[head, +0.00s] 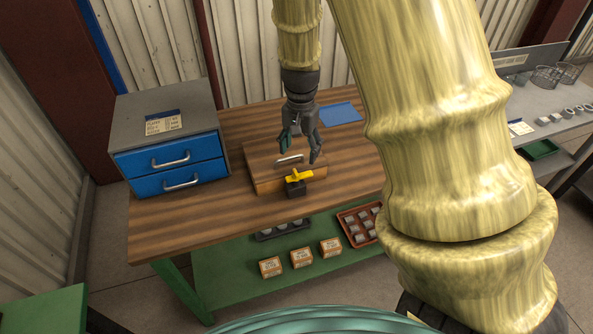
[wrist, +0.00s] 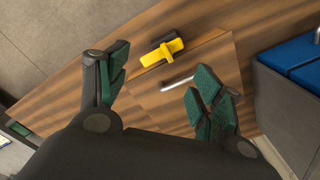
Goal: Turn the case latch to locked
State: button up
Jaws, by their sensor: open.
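A flat wooden case (head: 262,180) lies on the workbench, with a metal bar handle (head: 289,158) on its lid. The yellow latch (head: 300,176) sits at the case's front edge on a black block (head: 296,189). Its lever lies roughly along that edge; I cannot tell its locked position from this. My gripper (head: 299,153) is open and empty, pointing down above the case, behind the latch and apart from it. In the wrist view the latch (wrist: 153,57) shows beyond the open fingers (wrist: 160,75), nearer the left one. The case handle (wrist: 178,83) shows between them.
A grey cabinet with blue drawers (head: 170,158) stands on the bench's left. A blue sheet (head: 341,113) lies at the back right. Boxes (head: 301,258) and a red tray (head: 350,228) sit on the lower shelf. The wooden bench top (head: 185,210) is clear left of the case.

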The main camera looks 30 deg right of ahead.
aim_at(300, 177)
jog(key=shift+f+p, duration=1.45)
jog(key=shift+f, duration=3.8)
